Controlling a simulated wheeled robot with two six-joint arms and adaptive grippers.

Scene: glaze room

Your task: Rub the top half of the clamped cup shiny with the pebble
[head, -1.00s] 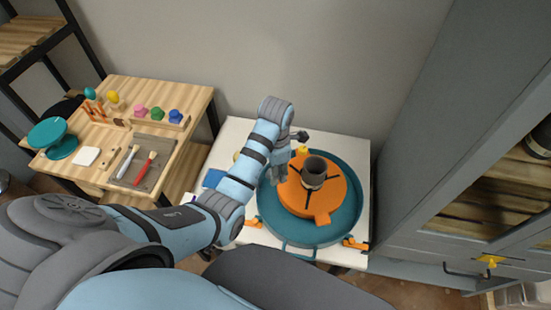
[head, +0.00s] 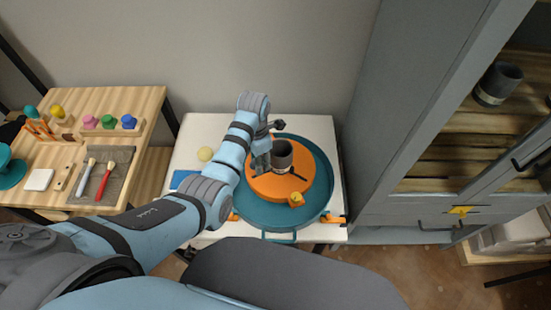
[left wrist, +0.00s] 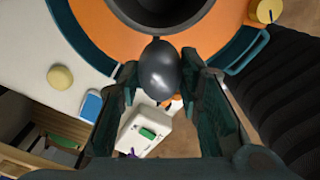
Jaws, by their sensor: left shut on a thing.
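The dark grey cup (head: 283,151) stands upright, held at its base by dark clamp arms on the orange wheel (head: 262,187) inside a teal basin (head: 258,214). A paler band shows low on its side. In the left wrist view its dark rim (left wrist: 178,28) is at the top. My left gripper (head: 264,160) is at the cup's left side. It is shut on a smooth dark pebble (left wrist: 160,72), which appears against or very close to the cup wall; contact is unclear. The head view hides the pebble. My right gripper is not in view.
A yellow knob (head: 296,199) sits on the wheel's front edge. A yellow round thing (head: 205,154) and a blue block (head: 185,179) lie left on the white table (head: 190,137). A wooden bench with tools (head: 135,105) is further left; a grey cabinet (head: 400,100) stands right.

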